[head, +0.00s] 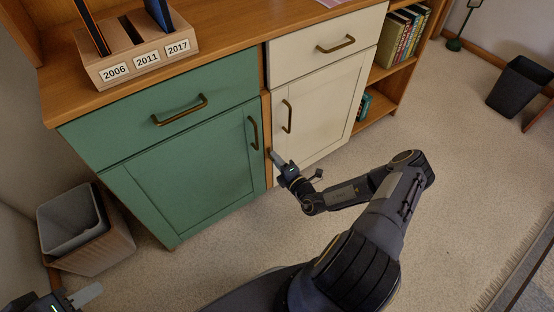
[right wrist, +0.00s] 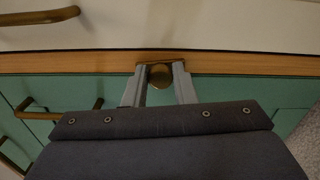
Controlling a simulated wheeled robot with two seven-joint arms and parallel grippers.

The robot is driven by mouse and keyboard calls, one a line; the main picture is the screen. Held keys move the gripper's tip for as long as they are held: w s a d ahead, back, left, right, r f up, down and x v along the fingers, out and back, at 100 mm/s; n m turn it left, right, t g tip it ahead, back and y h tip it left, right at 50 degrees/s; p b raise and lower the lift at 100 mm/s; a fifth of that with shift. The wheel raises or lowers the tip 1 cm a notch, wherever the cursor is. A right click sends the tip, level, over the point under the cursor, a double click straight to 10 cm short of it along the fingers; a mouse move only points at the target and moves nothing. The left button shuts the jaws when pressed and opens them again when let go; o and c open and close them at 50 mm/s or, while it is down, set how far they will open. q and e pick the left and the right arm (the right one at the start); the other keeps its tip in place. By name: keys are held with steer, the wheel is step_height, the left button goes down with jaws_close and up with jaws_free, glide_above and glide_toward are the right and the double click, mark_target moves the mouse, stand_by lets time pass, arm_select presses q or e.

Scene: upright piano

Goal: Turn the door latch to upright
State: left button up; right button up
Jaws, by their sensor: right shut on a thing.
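The door latch (right wrist: 161,76) is a small brass piece on the wooden strip between the green door (head: 190,180) and the cream door (head: 315,115). In the right wrist view it sits between the two grey fingers of my right gripper (right wrist: 160,80), which is shut on it. Its far part is hidden, so I cannot tell its angle. In the head view my right gripper (head: 276,156) reaches that strip and covers the latch. My left gripper (head: 82,297) shows only partly at the bottom left corner, away from the cabinet; its opening is unclear.
Brass handles stand out beside the strip, on the green door (head: 253,133) and the cream door (head: 287,116). A grey bin (head: 70,222) stands left of the cabinet. A numbered wooden holder (head: 135,50) is on top. The carpet in front is clear.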

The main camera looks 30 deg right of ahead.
steer(key=shift+m, duration=0.7)
steer(key=o, duration=1)
steer(key=shift+c, duration=0.2)
steer(key=shift+s, duration=0.1)
steer(key=s+p, duration=0.2)
steer(key=s, duration=0.5)
steer(key=shift+s+d, duration=0.25)
steer(key=shift+s, duration=0.1)
